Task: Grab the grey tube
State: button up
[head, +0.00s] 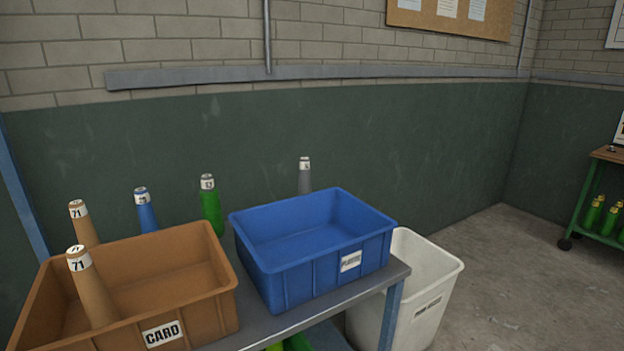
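The grey tube (305,178) stands upright behind the blue bin, near the back of the table. It has a white label band at its top, and the bin's back wall hides its lower part. My gripper does not show in the head view.
The blue bin (312,276) looks empty. The brown CARD bin (190,327) holds a brown tube (91,290). Another brown tube (83,224), a blue tube (146,212) and a green tube (211,206) stand behind it. A white bin (443,275) stands right of the table (378,281).

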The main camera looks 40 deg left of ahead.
aim_at(306, 181)
jog(key=u, duration=0.4)
jog(key=i, duration=0.95)
jog(key=u, duration=1.45)
jog(key=i, duration=0.65)
jog(key=u, duration=0.55)
